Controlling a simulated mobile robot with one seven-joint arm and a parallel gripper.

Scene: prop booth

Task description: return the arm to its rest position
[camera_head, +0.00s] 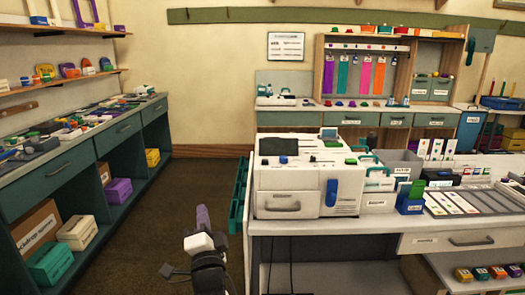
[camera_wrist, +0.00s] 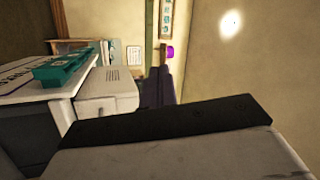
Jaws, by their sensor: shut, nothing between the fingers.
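My arm (camera_head: 207,250) rises from the bottom of the head view, in the floor gap left of the white machine's counter, ending in a purple-grey part. In the wrist view, my gripper (camera_wrist: 165,120) shows as a dark bar with a pale body across the lower part. It is shut, with nothing seen held in it. It appears clear of the furniture around it.
A white machine (camera_head: 305,180) stands on the right counter (camera_head: 340,227), with a teal rack (camera_head: 239,195) at its left edge. A long teal bench (camera_head: 75,165) lines the left wall. Dark floor (camera_head: 165,215) between them is open. A shelf unit (camera_head: 360,75) stands at the back.

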